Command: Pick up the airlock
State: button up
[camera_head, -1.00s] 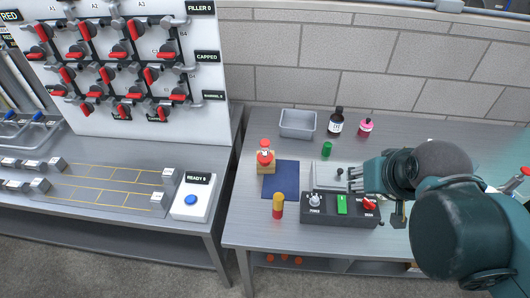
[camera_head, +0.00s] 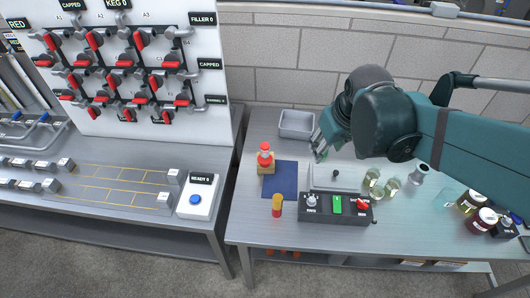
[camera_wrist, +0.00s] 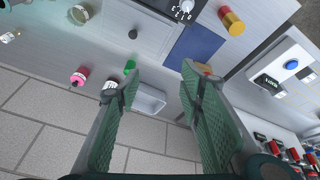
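I cannot tell for certain which piece is the airlock. A small red-topped piece (camera_head: 265,152) stands upright on a wooden block (camera_head: 266,168) at the left of the bench. A small green cylinder shows in the wrist view (camera_wrist: 130,66), beside the left fingertip. My gripper (camera_head: 319,150) is above the bench, right of the red-topped piece and near the grey bin. In the wrist view my gripper (camera_wrist: 160,71) has its fingers wide apart with nothing between them. Its right finger partly hides the wooden block (camera_wrist: 203,69).
A grey bin (camera_head: 296,124) stands at the back. A blue mat (camera_head: 288,178), a red-yellow cylinder (camera_head: 277,205), a metal plate (camera_head: 322,181) and a control box (camera_head: 318,208) lie in front. Glass jars (camera_head: 391,188) stand right. A pink bottle (camera_wrist: 78,78) stands near the wall.

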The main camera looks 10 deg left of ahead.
jog(key=w+a+f+n+g+p, duration=0.25)
jog(key=w+a+p, duration=0.25)
jog(key=w+a, duration=0.3)
jog(key=n+g+p, duration=0.2)
jog(key=n+p, duration=0.2)
jog(key=p, duration=0.1)
send_near(265, 145)
jog(key=shift+t+h, duration=0.25)
jog(key=shift+h, duration=0.15)
jog(key=f, duration=0.5)
jog(key=shift+s+d, duration=0.1)
jog(key=shift+s, duration=0.15)
jog(key=shift+a+f, duration=0.55)
jog(key=shift+f, duration=1.3)
jog(key=shift+f, duration=0.1)
jog(key=shift+d+f, duration=0.1)
jog(key=shift+f, duration=2.4)
